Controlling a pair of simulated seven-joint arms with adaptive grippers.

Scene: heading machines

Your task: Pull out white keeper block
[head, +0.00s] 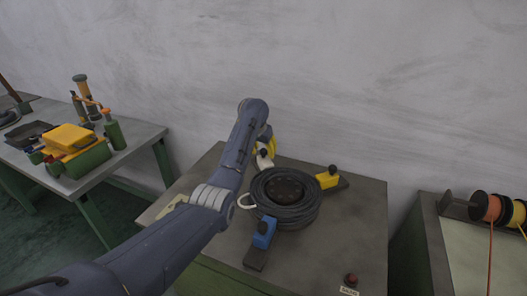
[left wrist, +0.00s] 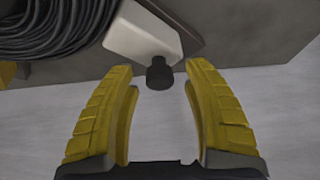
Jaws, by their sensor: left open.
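The white keeper block (head: 265,162) stands at the back-left edge of the black coil, partly hidden by my left arm in the head view. In the left wrist view, the white block (left wrist: 140,36) shows with its black knob (left wrist: 159,74) pointing toward my gripper. My left gripper (head: 264,147) is open, with yellow fingers. In the left wrist view, the open fingers (left wrist: 160,72) are on either side of the knob, with visible gaps; nothing is held. My right gripper is not in view.
The black coil (head: 308,212) lies on the grey table, with a blue block (head: 263,235) in front and a yellow block (head: 327,180) at right. A red button (head: 351,278) is at the front right. Spools (head: 490,208) stand on a right-hand bench. The table's right side is clear.

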